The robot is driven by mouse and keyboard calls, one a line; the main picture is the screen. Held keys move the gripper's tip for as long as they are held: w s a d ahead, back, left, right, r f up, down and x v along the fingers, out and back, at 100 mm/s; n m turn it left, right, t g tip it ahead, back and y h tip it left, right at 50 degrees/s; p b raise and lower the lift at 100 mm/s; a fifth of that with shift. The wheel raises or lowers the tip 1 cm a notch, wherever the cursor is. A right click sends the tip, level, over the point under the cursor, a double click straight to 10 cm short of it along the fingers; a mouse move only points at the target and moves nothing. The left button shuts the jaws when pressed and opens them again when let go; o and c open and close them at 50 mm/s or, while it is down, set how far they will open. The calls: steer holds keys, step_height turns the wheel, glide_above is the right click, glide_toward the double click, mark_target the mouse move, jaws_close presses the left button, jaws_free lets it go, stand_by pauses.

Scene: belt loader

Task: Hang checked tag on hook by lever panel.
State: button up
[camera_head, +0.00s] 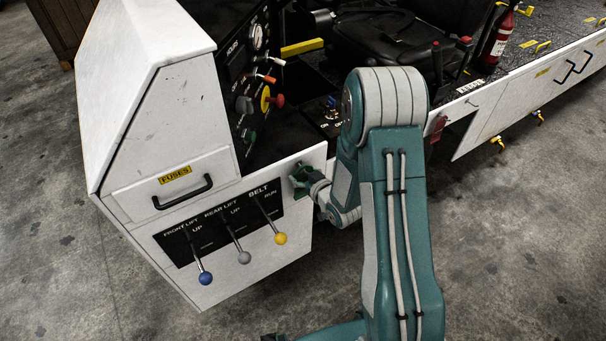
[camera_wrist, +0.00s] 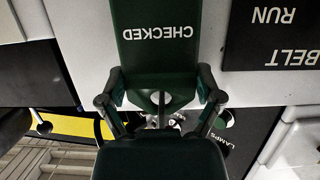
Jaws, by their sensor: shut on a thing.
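The checked tag (camera_wrist: 155,50) is dark green with upside-down white CHECKED lettering in the wrist view. My gripper (camera_wrist: 160,94) is shut on its narrower holed end, a finger at each side. A pale opening and a thin grey pin-like part show between the fingers; I cannot tell if that part is the hook or if it passes through the tag. In the head view my gripper (camera_head: 304,181) is at the white front face, just right of the black lever panel (camera_head: 205,243). The panel's RUN BELT end (camera_wrist: 275,50) shows at upper right in the wrist view.
Blue (camera_head: 205,278), grey (camera_head: 244,257) and yellow (camera_head: 281,238) lever knobs stick out left of my gripper. A drawer handle (camera_head: 183,192) and a gauge panel (camera_head: 247,75) are above. The seat (camera_head: 385,45) is behind my arm. Floor below is clear.

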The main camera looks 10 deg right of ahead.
steer(key=o, duration=0.9)
steer(key=shift+c, duration=0.2)
steer(key=shift+s, duration=0.1)
steer(key=v, duration=0.7)
steer(key=s+d+r+m+g+h, duration=0.1)
steer(key=s+r+g+h, duration=0.15)
steer(key=r, duration=0.55)
steer(key=s+d+r+m+g+h, duration=0.1)
steer(key=s+r+g+h, duration=0.15)
steer(key=r, duration=0.55)
steer(key=s+a+r+g, duration=0.1)
steer(key=s+r, duration=0.3)
steer(key=s, duration=0.5)
steer(key=s+a+r+m+g, duration=0.1)
steer(key=s+r, duration=0.3)
steer(key=s, duration=0.5)
steer(key=shift+a+r+m+g, duration=0.35)
steer(key=shift+a+g, duration=0.25)
steer(key=shift+a, duration=0.2)
steer(key=shift+w, duration=0.1)
